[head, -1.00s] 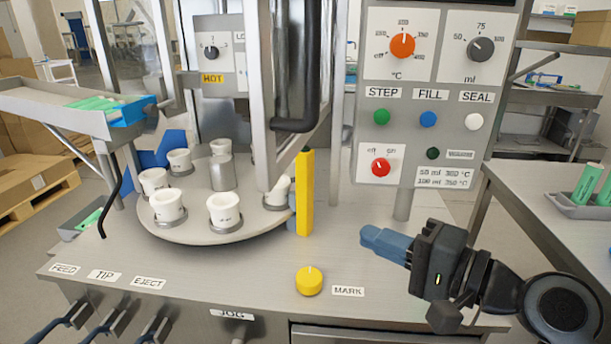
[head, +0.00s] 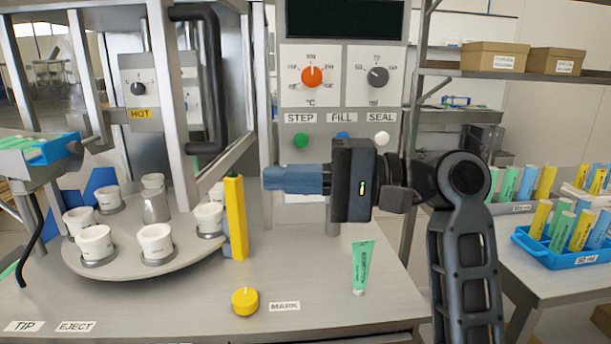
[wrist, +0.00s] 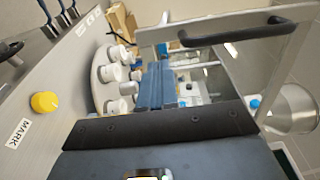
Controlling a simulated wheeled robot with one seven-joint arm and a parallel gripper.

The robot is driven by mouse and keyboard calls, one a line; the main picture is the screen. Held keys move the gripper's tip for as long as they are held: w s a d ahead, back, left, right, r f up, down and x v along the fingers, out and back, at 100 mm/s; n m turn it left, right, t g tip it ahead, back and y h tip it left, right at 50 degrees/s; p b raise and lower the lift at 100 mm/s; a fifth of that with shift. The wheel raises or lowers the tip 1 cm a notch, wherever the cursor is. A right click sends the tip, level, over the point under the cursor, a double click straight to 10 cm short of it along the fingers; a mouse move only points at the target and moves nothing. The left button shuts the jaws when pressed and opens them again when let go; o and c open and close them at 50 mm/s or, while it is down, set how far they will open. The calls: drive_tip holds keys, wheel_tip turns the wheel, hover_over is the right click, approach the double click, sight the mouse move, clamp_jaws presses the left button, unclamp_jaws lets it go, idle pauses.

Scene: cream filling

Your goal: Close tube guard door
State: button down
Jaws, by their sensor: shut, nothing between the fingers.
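The tube guard door (head: 170,90) is a clear panel in a grey metal frame. It stands swung out over the front of the turntable (head: 130,262), its lower rail running back to the right. Its black bar handle (head: 215,80) is on the panel; in the wrist view the handle (wrist: 240,32) crosses the top. My gripper (head: 268,178) is shut and empty, its blue fingers pointing left, right of the door and apart from the handle in the picture. In the wrist view, the fingers (wrist: 155,72) point towards the turntable and the door frame.
White cups (head: 156,241) stand on the turntable. A yellow post (head: 236,217) rises beside its right edge. A yellow knob (head: 245,301) and a green tube (head: 362,266) are on the bench. The control panel (head: 345,85) stands behind my gripper. Tube racks (head: 575,256) are at right.

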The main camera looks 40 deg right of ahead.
sight(194, 176)
drive_tip(key=p+x, duration=0.1)
drive_tip(key=x, duration=0.7)
drive_tip(key=shift+w+a, duration=0.25)
drive_tip(key=shift+a, duration=0.05)
drive_tip(key=shift+w+a, duration=0.1)
drive_tip(key=shift+a, duration=0.05)
